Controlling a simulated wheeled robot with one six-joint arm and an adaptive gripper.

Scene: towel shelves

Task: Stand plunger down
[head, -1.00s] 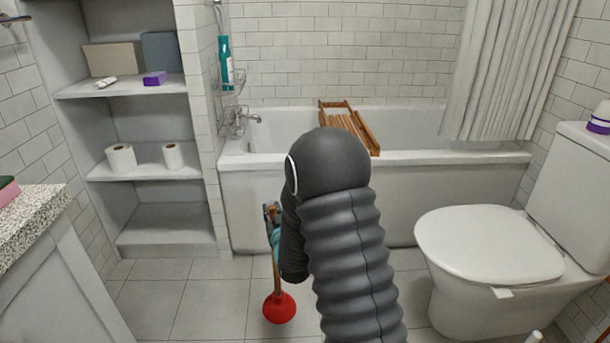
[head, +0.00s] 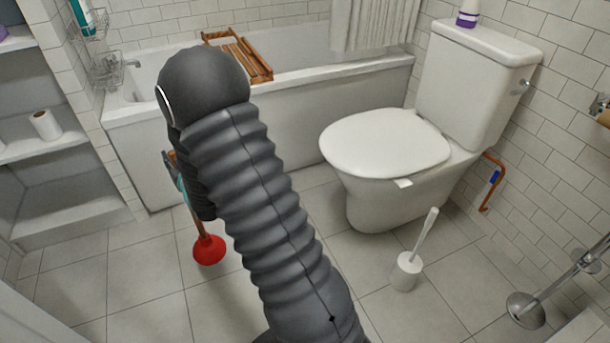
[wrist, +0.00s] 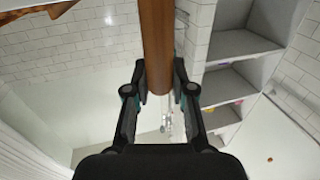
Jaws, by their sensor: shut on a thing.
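The plunger has a red rubber cup (head: 208,249) and a wooden handle. In the head view it hangs cup down with its handle leaning slightly, left of my arm; I cannot tell whether the cup touches the floor. My gripper (wrist: 159,82) is shut on the handle, and the brown handle (wrist: 157,40) runs between its two fingers in the wrist view. In the head view my gripper (head: 178,180) is partly hidden by my dark ribbed arm, as is part of the handle.
The white toilet (head: 385,140) stands right of my arm, with a toilet brush in its holder (head: 405,270) on the floor nearby. The bathtub (head: 285,100) is behind. Shelves (head: 70,205) stand at left. Tiled floor at lower left (head: 110,275) is clear.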

